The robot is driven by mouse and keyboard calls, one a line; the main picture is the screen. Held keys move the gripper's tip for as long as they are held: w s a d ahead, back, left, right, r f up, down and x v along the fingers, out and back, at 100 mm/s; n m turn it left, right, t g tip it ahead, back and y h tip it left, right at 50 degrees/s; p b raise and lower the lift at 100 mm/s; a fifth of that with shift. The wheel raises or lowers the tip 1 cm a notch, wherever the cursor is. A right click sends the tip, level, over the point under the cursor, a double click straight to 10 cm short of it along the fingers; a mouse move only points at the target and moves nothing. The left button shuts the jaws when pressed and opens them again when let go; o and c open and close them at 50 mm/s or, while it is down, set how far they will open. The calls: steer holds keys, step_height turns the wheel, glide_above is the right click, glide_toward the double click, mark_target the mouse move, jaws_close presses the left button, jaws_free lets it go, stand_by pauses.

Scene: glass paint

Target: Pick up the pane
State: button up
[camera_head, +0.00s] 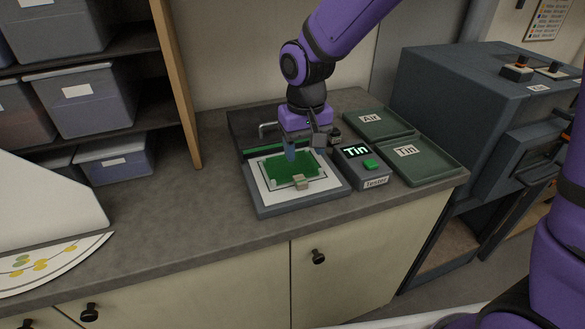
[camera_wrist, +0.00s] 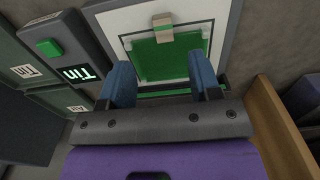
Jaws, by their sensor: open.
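The pane (camera_head: 286,168) is a green sheet lying flat on a white area of a grey base on the counter. It also shows in the wrist view (camera_wrist: 168,58), with a small beige block (camera_wrist: 163,28) at its edge; the block is on the near side in the head view (camera_head: 301,182). My gripper (camera_head: 291,152) is above the pane's far edge, fingers pointing down. In the wrist view my gripper (camera_wrist: 164,84) has its two blue fingers wide apart, with nothing between them. I cannot tell whether the fingertips touch the base.
A tester (camera_head: 371,171) reading "Tin" with a green button stands right of the base. Green trays labelled "Air" (camera_head: 385,132) and "Tin" (camera_head: 436,170) lie beyond it. A wooden shelf side (camera_head: 178,85) rises at left.

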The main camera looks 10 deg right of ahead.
mark_target(302, 182)
step_height(302, 182, down, 9)
steer(key=shift+s+a, duration=0.15)
stand_by(0.4)
steer(key=shift+c, duration=0.4)
jaws_close()
